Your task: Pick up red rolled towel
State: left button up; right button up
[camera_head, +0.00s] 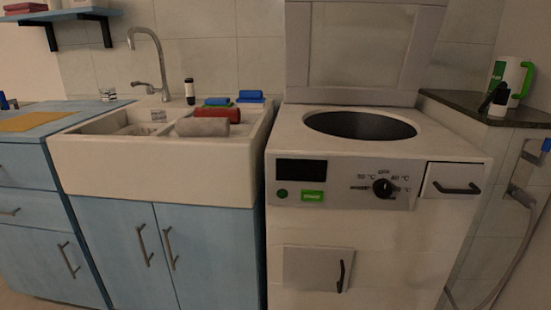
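The red rolled towel (219,115) lies on the right part of the white sink (150,180), behind a grey rolled towel (202,127) that hides part of its front. Green and blue rolled items (218,101) lie just behind it, and another blue one (250,96) is at the back right. Neither of my grippers shows in the head view.
A white washing machine (375,240) with an open round top stands right of the sink. A faucet (150,65) and a small dark-capped bottle (190,92) stand behind the basin. A dark shelf (470,104) at right holds a green-and-white jug (513,80).

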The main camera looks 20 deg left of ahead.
aim_at(233, 112)
jog(key=i+j+u, duration=0.15)
jog(key=i+j, duration=0.2)
jog(key=i, duration=0.15)
jog(key=i+j+u, duration=0.1)
jog(key=i+j, duration=0.2)
jog(key=i, duration=0.2)
